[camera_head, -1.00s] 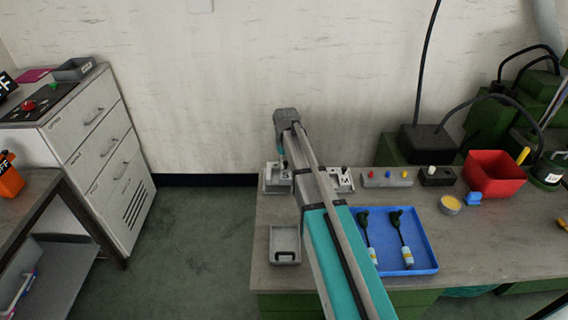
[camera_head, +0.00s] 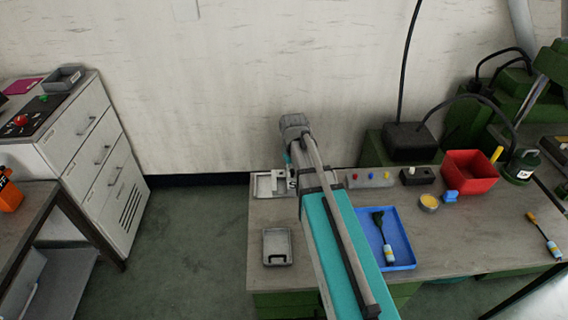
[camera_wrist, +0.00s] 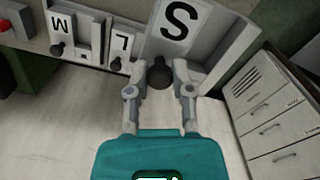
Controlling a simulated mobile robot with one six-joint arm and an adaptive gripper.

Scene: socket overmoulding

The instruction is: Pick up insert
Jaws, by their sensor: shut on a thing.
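In the wrist view, my gripper (camera_wrist: 171,76) has both fingers at the lower edge of the plate marked S (camera_wrist: 178,22). It is closed on a dark rounded insert (camera_wrist: 160,75) at that plate. The insert looks to be still at its stand; whether it is clear of it I cannot tell. Similar dark inserts sit below the M plate (camera_wrist: 62,22) and the L plate (camera_wrist: 121,42).
A blue tray (camera_head: 400,228) with a tool, a button box (camera_head: 370,179), a red bin (camera_head: 470,176) and a small yellow-topped cup (camera_head: 428,202) stand to the right on the bench. A grey tray (camera_head: 277,246) lies at the front left. A white drawer cabinet (camera_head: 95,150) is beyond the bench.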

